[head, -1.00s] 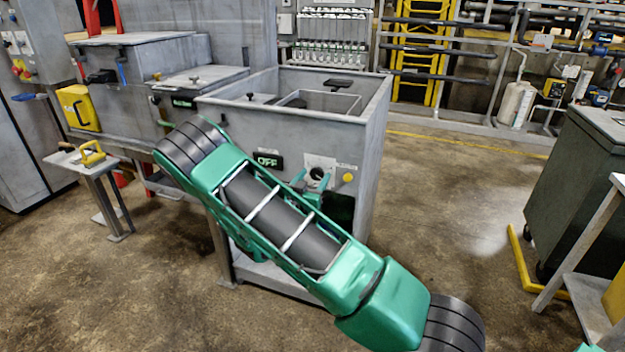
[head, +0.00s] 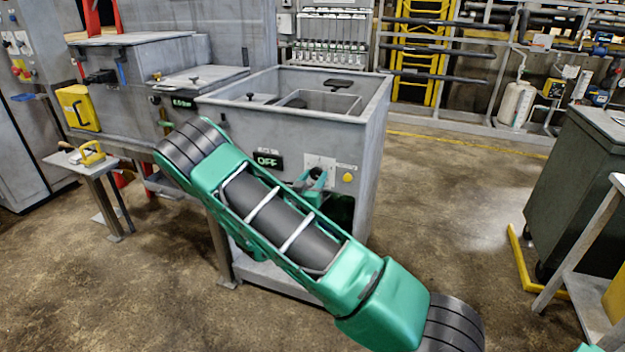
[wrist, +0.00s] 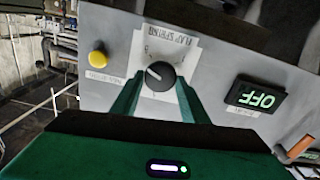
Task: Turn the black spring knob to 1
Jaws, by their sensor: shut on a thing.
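The black spring knob (wrist: 160,75) sits on a light label plate (wrist: 165,50) on the grey cabinet front. The plate's lettering appears upside down in the wrist view. My gripper (wrist: 159,84) is shut on the knob, with one green finger at each side. A pale mark on the knob points to the left and slightly up in the wrist view; the small numerals around it are too blurred to read surely. In the head view my gripper (head: 315,180) is at the plate, and its fingers and arm largely hide the knob.
A yellow button (wrist: 97,58) is left of the knob in the wrist view, and a green OFF display (wrist: 256,94) is right. The open-topped grey cabinet (head: 340,100) stands behind my arm. A dark green bin (head: 575,190) stands at right, with clear floor between.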

